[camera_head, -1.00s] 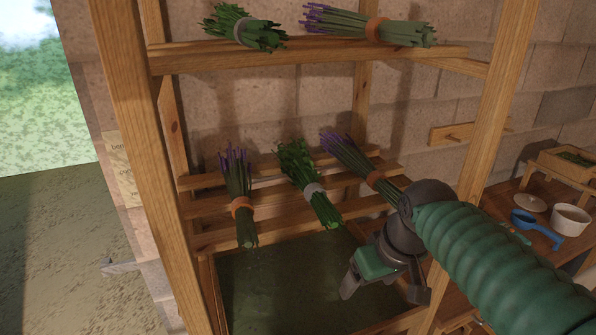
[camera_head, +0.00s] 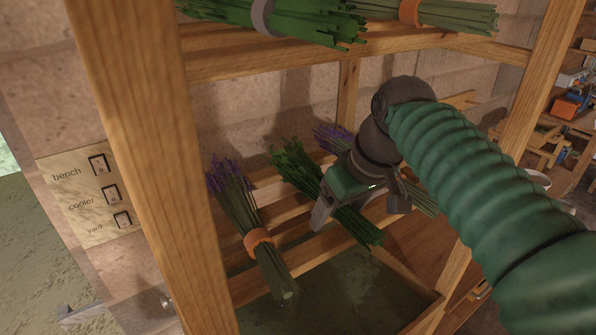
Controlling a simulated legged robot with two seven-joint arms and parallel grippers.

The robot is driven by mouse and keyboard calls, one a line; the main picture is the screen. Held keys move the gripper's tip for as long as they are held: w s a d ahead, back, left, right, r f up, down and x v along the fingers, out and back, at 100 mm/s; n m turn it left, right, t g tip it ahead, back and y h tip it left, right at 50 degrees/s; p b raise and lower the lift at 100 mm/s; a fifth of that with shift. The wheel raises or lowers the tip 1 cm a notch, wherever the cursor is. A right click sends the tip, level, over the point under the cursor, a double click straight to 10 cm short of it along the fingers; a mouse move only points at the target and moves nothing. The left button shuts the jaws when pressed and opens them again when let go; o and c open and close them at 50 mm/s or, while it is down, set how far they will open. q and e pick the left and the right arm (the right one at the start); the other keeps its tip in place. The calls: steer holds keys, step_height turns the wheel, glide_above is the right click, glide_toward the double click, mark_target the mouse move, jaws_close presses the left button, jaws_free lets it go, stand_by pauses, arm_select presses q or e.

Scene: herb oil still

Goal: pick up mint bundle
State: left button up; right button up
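A green leafy mint bundle (camera_head: 296,168) lies on the lower slatted rack, between two lavender bundles. Its leaves point to the back and its stems to the front. My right gripper (camera_head: 359,208) is open above its middle, with one finger to the left of the stems and the other to the right. The gripper hides the bundle's band, and I cannot tell whether the fingers touch it. Another green bundle (camera_head: 310,17) with a grey band lies on the upper shelf.
A lavender bundle with an orange band (camera_head: 258,238) lies left of the mint; another (camera_head: 331,137) is partly behind my gripper. A wooden post (camera_head: 150,170) stands at the left, beside a switch panel (camera_head: 92,195). An upper slat (camera_head: 300,56) runs above my gripper.

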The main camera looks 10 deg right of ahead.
mark_target(318, 188)
steer(key=w+p, duration=0.1)
steer(key=w, duration=0.3)
steer(key=w+p, duration=0.1)
steer(key=w, duration=0.3)
steer(key=shift+w+d+f, duration=0.15)
steer(key=shift+w, duration=0.1)
steer(key=shift+f, duration=0.55)
steer(key=shift+a, duration=0.55)
steer(key=shift+a+r, duration=0.1)
steer(key=shift+a, duration=0.55)
steer(key=shift+c, duration=0.2)
steer(key=shift+a, duration=0.15)
steer(key=shift+c, duration=2.5)
steer(key=shift+d, duration=0.85)
steer(key=c, duration=0.7)
jaws_close()
arm_select(q)
steer(key=shift+s+d+r, duration=0.1)
steer(key=shift+d+r, duration=0.05)
steer(key=shift+r, duration=0.55)
steer(key=shift+d+r, duration=0.15)
steer(key=shift+r, duration=0.55)
arm_select(e)
steer(key=shift+a, duration=0.45)
